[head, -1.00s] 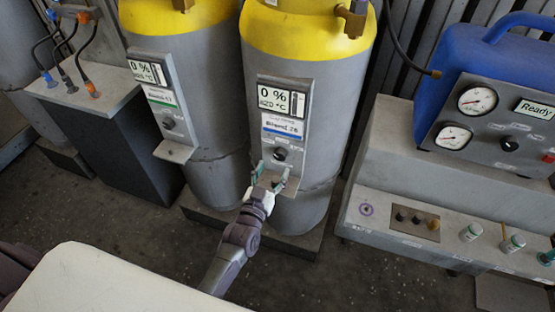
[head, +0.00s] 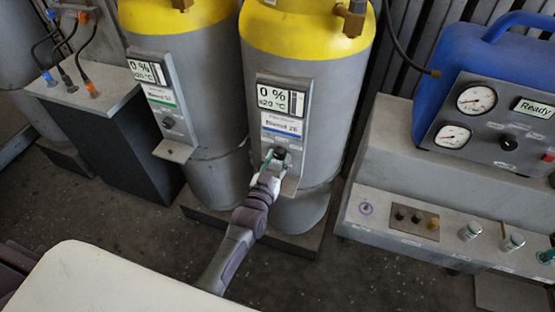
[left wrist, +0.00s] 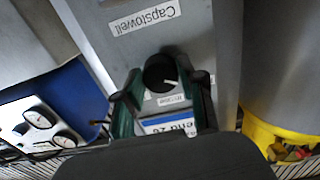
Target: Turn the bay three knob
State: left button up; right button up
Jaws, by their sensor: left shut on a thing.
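My left gripper (head: 272,162) is at the lower panel (head: 282,110) of the right yellow-topped cylinder, shut on the dark round knob (head: 280,152) there. A blue-striped label, partly hidden by the gripper, and a "Capstowell" label (left wrist: 145,18) are on the same panel. I cannot read any bay number. My right gripper is not in view.
The left cylinder (head: 215,110) has a similar panel with a dark knob (head: 168,122). A blue machine (head: 430,90) with gauges, a dark knob and a "Ready" display stands at right, above a grey bench (head: 380,150). A hose stand (head: 100,95) is at left.

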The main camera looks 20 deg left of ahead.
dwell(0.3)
pick_arm(q)
jog(key=m+p, duration=0.1)
jog(key=m, duration=0.4)
jog(key=shift+m, duration=0.4)
jog(key=m, duration=0.5)
jog(key=shift+a+m, duration=0.1)
jog(key=shift+m, duration=0.3)
jog(key=o, duration=1.1)
jog(key=shift+s, duration=0.1)
jog(key=s, duration=1.2)
jog(key=shift+a, duration=0.15)
